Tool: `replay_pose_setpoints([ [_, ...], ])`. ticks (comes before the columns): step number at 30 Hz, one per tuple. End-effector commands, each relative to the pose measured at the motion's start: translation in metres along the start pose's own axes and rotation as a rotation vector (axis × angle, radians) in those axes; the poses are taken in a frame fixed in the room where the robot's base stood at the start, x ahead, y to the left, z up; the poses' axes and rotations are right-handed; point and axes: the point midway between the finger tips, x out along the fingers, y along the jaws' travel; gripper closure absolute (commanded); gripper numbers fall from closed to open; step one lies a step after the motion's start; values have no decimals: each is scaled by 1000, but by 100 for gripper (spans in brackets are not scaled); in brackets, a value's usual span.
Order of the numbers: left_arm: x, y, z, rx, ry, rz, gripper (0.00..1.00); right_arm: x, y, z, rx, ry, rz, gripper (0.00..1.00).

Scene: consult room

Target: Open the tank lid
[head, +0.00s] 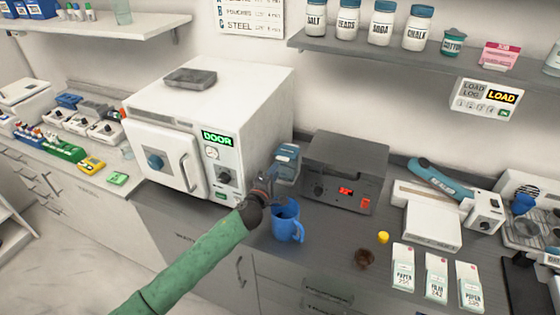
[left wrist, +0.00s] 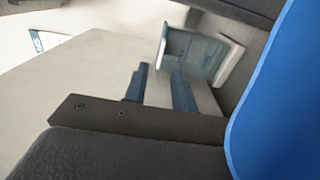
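The white sterilizer (head: 180,110) stands on the counter with its front door shut and a green "DOOR" display. A dark grey unit (head: 345,165) with a closed top and red display stands to the right. My left gripper (head: 268,182) is beside the sterilizer's right front corner, well away from the flat lid. In the left wrist view its fingers (left wrist: 160,75) are apart with nothing between them. My right gripper is out of view.
A blue mug (head: 287,222) stands close by my left gripper and fills the right of the wrist view (left wrist: 280,100). A small blue and white box (head: 287,162) is just beyond the gripper. A yellow cap (head: 383,237) and pouch boxes (head: 402,268) lie right. A shelf (head: 400,55) overhangs.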

Motion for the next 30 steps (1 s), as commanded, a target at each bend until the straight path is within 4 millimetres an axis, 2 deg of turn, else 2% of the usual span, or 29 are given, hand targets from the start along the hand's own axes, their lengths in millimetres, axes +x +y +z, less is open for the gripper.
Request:
replay_pose_setpoints([
  [1, 9, 5, 0, 3, 1, 0, 74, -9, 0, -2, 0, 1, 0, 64],
  [9, 41, 3, 0, 2, 0, 0, 74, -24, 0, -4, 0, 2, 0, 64],
  [15, 51, 1, 0, 0, 0, 0, 74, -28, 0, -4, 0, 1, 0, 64],
  [23, 51, 0, 0, 0, 0, 0, 74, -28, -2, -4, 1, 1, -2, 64],
  [27, 51, 0, 0, 0, 0, 0, 99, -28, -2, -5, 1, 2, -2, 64],
  [30, 51, 0, 0, 0, 0, 0, 100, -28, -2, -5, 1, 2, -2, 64],
])
